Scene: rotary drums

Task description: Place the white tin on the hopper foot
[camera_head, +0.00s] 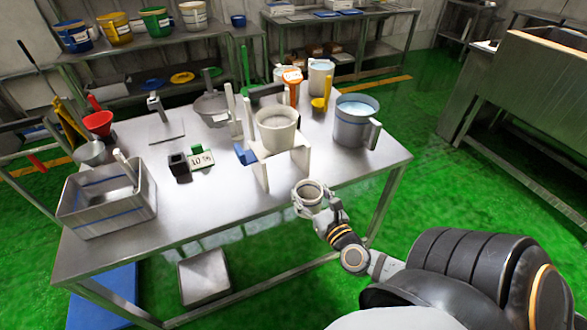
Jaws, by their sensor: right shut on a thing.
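My right gripper (322,207) is at the front edge of the metal table (225,212), shut on a small, round, pale tin (307,188) with an open top. This looks like the white tin. The tin is roughly upright, in front of and to the right of a white stand (301,158) and apart from it. A cream bucket (277,139) sits on the stand. I cannot tell for sure which part is the hopper foot; the stand may be it. My left gripper is not in view.
A grey jug (354,128) stands right of the stand. A blue scoop-like piece (246,155) is at its left. A grey bin (77,207) fills the table's left front. The table front between bin and stand is clear.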

